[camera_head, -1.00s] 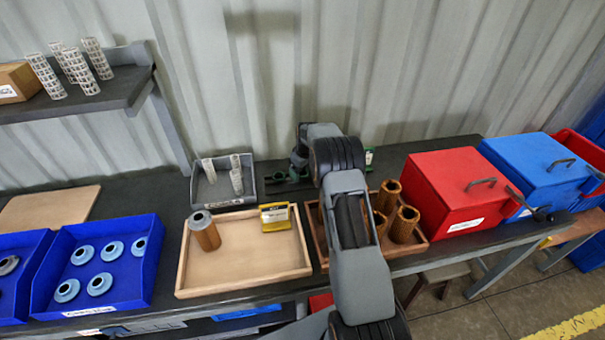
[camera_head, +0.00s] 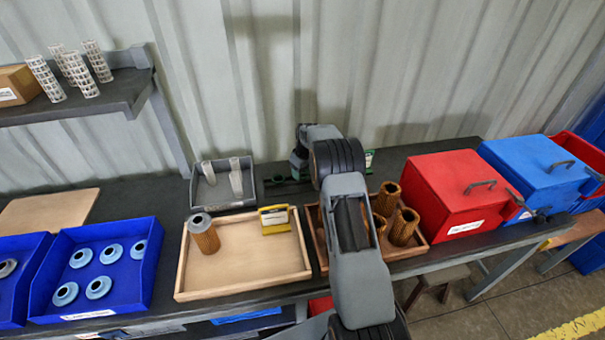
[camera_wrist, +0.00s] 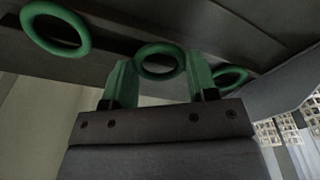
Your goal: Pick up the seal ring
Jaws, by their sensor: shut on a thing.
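In the wrist view, a green seal ring (camera_wrist: 160,45) sits between the two green fingers of my gripper (camera_wrist: 160,80). My gripper is shut on this ring. Another green ring (camera_wrist: 57,53) lies to the left, apart from the fingers. A third green ring (camera_wrist: 241,75) is to the right, partly behind the right finger. In the head view, my arm hides most of the ring area. The held ring cannot be made out there.
In front are a wooden tray (camera_head: 250,285) with a brown cartridge (camera_head: 204,235) and a yellow box (camera_head: 275,220). Brown cartridges (camera_head: 404,226) and a red box (camera_head: 450,190) stand right. A wall rises close behind.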

